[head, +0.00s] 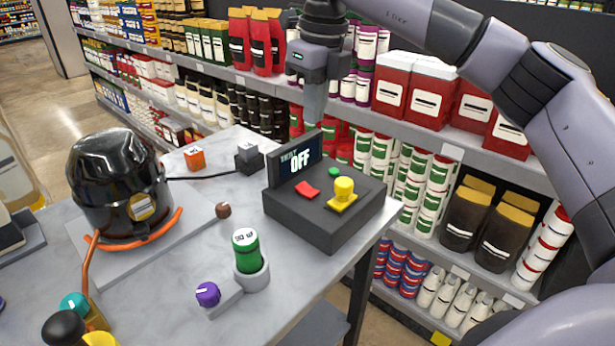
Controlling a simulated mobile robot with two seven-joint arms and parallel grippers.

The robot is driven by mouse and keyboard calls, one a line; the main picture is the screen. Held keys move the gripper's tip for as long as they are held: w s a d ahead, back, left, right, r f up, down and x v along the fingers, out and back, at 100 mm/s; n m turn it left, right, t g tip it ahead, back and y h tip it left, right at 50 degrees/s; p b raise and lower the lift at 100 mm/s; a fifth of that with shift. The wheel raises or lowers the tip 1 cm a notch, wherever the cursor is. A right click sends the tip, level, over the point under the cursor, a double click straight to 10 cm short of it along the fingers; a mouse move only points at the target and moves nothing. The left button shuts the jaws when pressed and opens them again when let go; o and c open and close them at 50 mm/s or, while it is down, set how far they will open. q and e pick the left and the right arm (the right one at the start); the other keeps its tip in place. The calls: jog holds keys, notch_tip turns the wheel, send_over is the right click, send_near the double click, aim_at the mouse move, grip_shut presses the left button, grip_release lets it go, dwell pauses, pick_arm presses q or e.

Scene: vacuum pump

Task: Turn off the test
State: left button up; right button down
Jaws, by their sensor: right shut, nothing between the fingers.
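The dark control box (328,228) stands at the right end of the marble table. Its upright screen (296,160) reads "OFF" in large letters, with a smaller word above it. My right gripper (314,116) points down, shut and empty, behind and above the screen in the picture. It appears apart from the controls. My left gripper is out of view.
A black glossy pot (122,180) with an orange hose (135,241) stands at left. A green cylinder (246,252) in a white holder, a purple knob (208,294), an orange cube (195,158) and a grey block (248,156) share the table. Stocked shelves stand behind.

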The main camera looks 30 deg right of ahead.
aim_at(305, 185)
jog(key=shift+f, duration=0.1)
dwell(0.3)
jog(key=f, duration=0.4)
jog(key=w+f, duration=0.1)
jog(key=f, duration=0.8)
jog(key=shift+w+a+f+p, duration=0.25)
jog(key=shift+w+f+p, duration=0.05)
jog(key=shift+p, duration=0.05)
jog(key=shift+f, duration=0.1)
